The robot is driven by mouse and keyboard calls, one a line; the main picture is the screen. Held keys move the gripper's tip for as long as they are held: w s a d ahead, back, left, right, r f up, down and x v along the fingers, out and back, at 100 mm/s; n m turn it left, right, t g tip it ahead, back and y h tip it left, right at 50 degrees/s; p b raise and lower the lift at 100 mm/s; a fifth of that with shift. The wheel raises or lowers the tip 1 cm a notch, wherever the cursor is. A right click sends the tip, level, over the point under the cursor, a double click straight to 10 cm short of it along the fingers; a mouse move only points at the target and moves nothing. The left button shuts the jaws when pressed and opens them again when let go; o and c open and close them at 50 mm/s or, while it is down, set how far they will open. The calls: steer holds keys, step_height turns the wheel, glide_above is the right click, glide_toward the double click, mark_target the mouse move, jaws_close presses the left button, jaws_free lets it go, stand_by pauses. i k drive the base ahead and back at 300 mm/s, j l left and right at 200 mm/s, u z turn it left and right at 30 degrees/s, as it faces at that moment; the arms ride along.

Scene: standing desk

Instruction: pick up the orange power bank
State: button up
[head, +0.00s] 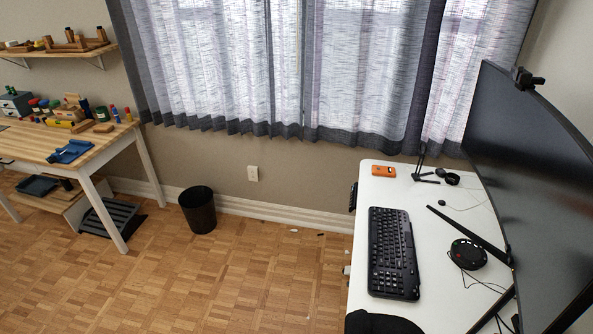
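The orange power bank (383,171) lies flat near the far left corner of the white standing desk (436,217), on the right side of the head view. A small dark mark shows on its top. Its surface is uncovered and nothing touches it. My gripper is not in view.
A black keyboard (393,252) lies along the desk's left side. A large monitor (535,170), a thin black stand (422,165) and a round black device (468,254) are to the right. A black bin (198,209) stands on the open wood floor (230,270). A wooden workbench (75,150) is far left.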

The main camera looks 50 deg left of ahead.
mark_target(388, 172)
steer(key=u, duration=1.15)
steer(key=j+u, duration=0.75)
steer(key=i+j+u, duration=0.15)
steer(key=u, duration=0.25)
steer(key=i+j+u, duration=0.15)
steer(key=j+u, duration=0.25)
steer(key=i+j, duration=0.25)
steer(key=i, duration=0.15)
steer(key=i+j, duration=0.25)
steer(key=i+l+z, duration=0.15)
steer(key=i+z, duration=0.25)
steer(key=i+l+z, duration=0.1)
steer(key=z, duration=0.25)
steer(key=i+z, duration=0.4)
steer(key=i+j+z, duration=0.15)
steer(key=i+z, duration=0.2)
steer(key=i+l+z, duration=0.4)
steer(key=i, duration=0.45)
steer(key=i+z, duration=0.45)
steer(key=i, duration=0.35)
steer(key=i+l+u, duration=0.1)
steer(key=i, duration=0.35)
steer(key=l, duration=0.1)
